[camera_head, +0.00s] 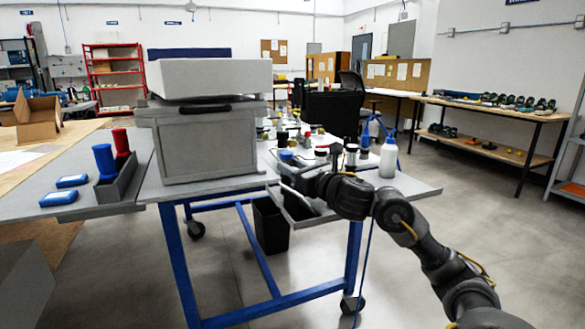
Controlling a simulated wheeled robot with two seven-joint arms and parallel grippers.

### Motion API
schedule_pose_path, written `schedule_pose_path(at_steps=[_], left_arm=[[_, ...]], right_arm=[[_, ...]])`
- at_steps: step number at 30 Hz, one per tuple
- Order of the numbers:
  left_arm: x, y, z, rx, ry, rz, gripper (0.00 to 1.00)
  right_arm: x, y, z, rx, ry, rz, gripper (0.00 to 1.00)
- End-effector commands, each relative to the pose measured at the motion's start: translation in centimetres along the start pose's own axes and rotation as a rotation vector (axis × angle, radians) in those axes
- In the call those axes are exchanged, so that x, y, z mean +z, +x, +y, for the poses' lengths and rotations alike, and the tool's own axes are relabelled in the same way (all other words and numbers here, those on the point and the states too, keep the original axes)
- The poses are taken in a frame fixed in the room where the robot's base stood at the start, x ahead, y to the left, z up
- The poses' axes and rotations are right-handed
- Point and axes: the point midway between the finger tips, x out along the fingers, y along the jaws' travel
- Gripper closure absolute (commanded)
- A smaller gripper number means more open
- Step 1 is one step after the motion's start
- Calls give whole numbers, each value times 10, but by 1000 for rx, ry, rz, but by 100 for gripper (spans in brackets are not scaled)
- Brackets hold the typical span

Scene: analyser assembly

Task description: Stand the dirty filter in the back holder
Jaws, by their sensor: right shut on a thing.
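My right gripper (306,184) is at the table's right part, seen from behind its wrist. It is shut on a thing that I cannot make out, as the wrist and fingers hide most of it. A grey shallow tray (290,212) with a dark inside shows just below the gripper; I cannot tell whether they touch. A blue cylinder (104,161) and a red cylinder (121,143) stand upright in a grey holder (122,184) at the left. I cannot tell which thing is the dirty filter. My left gripper is not in view.
A large grey analyser box (208,140) with a pale raised top stands mid-table. Two flat blue pieces (58,198) lie at the left. A white bottle (388,158) and several small jars stand to the right. A black bin (270,226) is under the blue-framed table.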

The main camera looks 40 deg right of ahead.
Motion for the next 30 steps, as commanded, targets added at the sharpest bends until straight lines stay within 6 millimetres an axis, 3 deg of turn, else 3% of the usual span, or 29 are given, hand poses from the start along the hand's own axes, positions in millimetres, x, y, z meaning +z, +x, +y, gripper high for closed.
schedule_pose_path(at_steps=[7, 8, 14, 23, 30], left_arm=[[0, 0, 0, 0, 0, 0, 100], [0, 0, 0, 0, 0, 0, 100], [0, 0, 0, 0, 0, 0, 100], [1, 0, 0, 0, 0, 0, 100], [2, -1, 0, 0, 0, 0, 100]], right_arm=[[-6, 0, 3, 7, -5, 11, 100], [-6, 0, 3, 7, -5, 11, 68], [-7, 0, 3, 8, -6, 13, 43], [-8, -1, 4, 10, -8, 16, 43], [-9, -26, 4, 11, -11, 17, 43]])
